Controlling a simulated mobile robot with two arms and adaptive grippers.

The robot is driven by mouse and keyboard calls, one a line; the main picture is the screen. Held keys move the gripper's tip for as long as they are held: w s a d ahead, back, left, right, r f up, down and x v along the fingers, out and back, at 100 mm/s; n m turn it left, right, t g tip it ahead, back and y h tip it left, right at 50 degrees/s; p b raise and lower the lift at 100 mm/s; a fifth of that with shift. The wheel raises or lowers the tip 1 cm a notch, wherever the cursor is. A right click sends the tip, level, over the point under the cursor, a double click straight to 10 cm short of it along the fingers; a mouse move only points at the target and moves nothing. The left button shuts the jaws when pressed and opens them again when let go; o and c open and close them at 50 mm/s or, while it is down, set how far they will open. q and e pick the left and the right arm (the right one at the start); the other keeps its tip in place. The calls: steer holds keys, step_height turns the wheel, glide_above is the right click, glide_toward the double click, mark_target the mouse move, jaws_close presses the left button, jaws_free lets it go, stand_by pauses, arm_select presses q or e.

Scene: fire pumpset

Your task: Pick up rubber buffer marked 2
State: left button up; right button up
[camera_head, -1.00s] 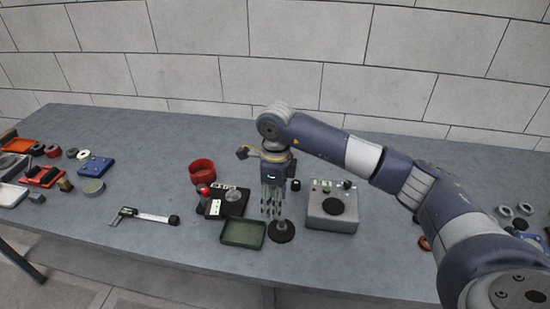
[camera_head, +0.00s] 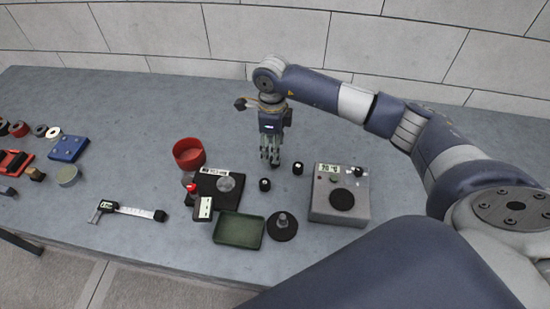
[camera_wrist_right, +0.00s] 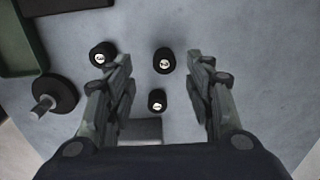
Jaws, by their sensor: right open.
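My right gripper (camera_head: 270,157) points down, open, over the bench. In the right wrist view the open gripper (camera_wrist_right: 160,62) spans a black rubber buffer (camera_wrist_right: 163,63) lying between its fingertips; I see no grip on it. A second black buffer (camera_wrist_right: 157,100) sits closer to the palm in that picture, and a third (camera_wrist_right: 102,54) lies by the left finger. Each has a pale marked top, too small to read. In the head view, two buffers show, one in front of the gripper (camera_head: 264,184) and one to its right (camera_head: 298,168). My left gripper is out of view.
A grey instrument box (camera_head: 340,196) stands right of the buffers. A black disc with a metal stem (camera_head: 283,226), a green tray (camera_head: 238,231), a black scale (camera_head: 217,187) and a red ring-like cup (camera_head: 188,153) are nearby. The bench behind the gripper is clear.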

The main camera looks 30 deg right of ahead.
steer(key=f, duration=0.1)
steer(key=f+p, duration=0.1)
steer(key=f, duration=0.1)
steer(key=f+p, duration=0.1)
steer(key=f, duration=0.1)
steer(key=shift+w+d, duration=0.15)
steer(key=shift+d, duration=0.1)
steer(key=shift+f, duration=0.3)
steer(key=shift+c, duration=1.1)
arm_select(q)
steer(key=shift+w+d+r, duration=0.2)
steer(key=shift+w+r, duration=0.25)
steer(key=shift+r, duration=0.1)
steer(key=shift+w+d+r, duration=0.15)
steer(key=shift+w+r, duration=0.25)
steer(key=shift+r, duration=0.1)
arm_select(e)
steer(key=c, duration=0.8)
